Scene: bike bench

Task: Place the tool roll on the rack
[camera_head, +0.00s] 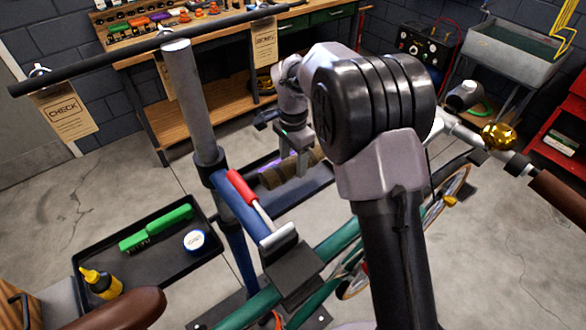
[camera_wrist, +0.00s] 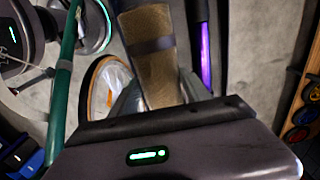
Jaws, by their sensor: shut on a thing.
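My gripper (camera_head: 302,160) is shut on the brown tool roll (camera_head: 279,174), beyond the green bike frame in the head view. In the wrist view, the tool roll (camera_wrist: 150,55) runs up from between the two grey fingers of my gripper (camera_wrist: 160,92), with a darker strap around it. A long dark tray-like surface (camera_head: 313,190) shows below the roll. I cannot tell whether the roll touches it. I cannot pick out the rack for certain.
A black tray (camera_head: 150,268) at left holds a green brush (camera_head: 157,228), a round tin (camera_head: 195,240) and a yellow-capped bottle (camera_head: 100,283). The repair stand post (camera_head: 190,105) and green bike frame (camera_head: 345,240) stand close by. A workbench (camera_head: 190,120) is behind.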

